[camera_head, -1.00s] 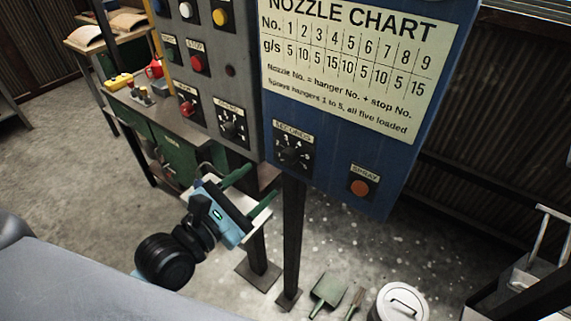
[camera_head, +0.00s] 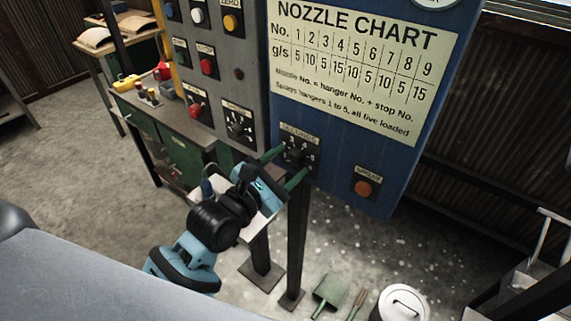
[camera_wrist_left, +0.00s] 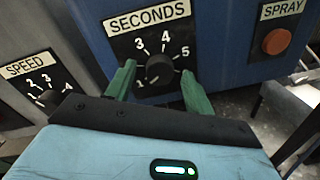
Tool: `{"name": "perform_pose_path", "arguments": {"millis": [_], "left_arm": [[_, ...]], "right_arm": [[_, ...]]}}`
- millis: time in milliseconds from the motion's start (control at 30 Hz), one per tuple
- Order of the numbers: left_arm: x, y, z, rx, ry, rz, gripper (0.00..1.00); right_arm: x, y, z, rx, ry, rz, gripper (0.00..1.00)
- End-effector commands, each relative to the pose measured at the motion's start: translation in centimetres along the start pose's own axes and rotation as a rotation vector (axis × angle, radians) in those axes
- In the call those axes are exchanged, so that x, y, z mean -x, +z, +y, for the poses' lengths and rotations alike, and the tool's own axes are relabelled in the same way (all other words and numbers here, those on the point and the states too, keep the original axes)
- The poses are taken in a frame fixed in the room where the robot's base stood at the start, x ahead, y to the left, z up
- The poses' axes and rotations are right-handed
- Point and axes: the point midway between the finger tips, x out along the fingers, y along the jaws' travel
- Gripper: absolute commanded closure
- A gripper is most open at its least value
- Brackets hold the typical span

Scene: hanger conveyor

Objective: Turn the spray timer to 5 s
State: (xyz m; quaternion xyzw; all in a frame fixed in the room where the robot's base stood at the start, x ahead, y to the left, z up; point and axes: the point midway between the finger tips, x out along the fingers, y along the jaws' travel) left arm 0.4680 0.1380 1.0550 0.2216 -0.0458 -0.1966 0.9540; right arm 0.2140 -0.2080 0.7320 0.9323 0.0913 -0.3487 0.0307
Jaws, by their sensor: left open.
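The spray timer is the black dial under the SECONDS label (camera_head: 297,153) on the blue panel. In the left wrist view its round black knob (camera_wrist_left: 160,69) sits among the numbers 1, 3, 4 and 5; the 2 is not clearly seen. A pale mark shows at the knob's lower left, near the 1. My left gripper (camera_head: 287,165) is open in front of the dial. In the left wrist view its green fingers (camera_wrist_left: 159,88) stand on either side of the knob, with gaps to it. My right gripper is not in view.
The SPEED dial (camera_wrist_left: 47,98) is on the grey panel to the left. The orange SPRAY button (camera_head: 362,188) is to the right of the timer. The nozzle chart (camera_head: 365,75) is above. A green dustpan (camera_head: 329,291) and a white lidded bin (camera_head: 403,303) stand below.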

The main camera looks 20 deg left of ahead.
Motion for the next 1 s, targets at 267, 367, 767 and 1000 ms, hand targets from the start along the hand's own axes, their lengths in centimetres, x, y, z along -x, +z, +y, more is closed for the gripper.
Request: {"name": "perform_pose_path", "arguments": {"millis": [267,367,767,1000], "left_arm": [[0.03,-0.01,0.0,0.0,0.0,0.0,0.8],[0.04,-0.01,0.0,0.0,0.0,0.0,0.92],[0.05,0.01,0.0,-0.082,-0.002,0.004,0.92],[0.06,0.05,0.03,-0.259,-0.006,0.013,0.92]], "right_arm": [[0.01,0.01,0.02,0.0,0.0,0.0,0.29],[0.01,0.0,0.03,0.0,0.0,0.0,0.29],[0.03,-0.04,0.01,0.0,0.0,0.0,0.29],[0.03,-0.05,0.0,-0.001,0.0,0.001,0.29]]}}
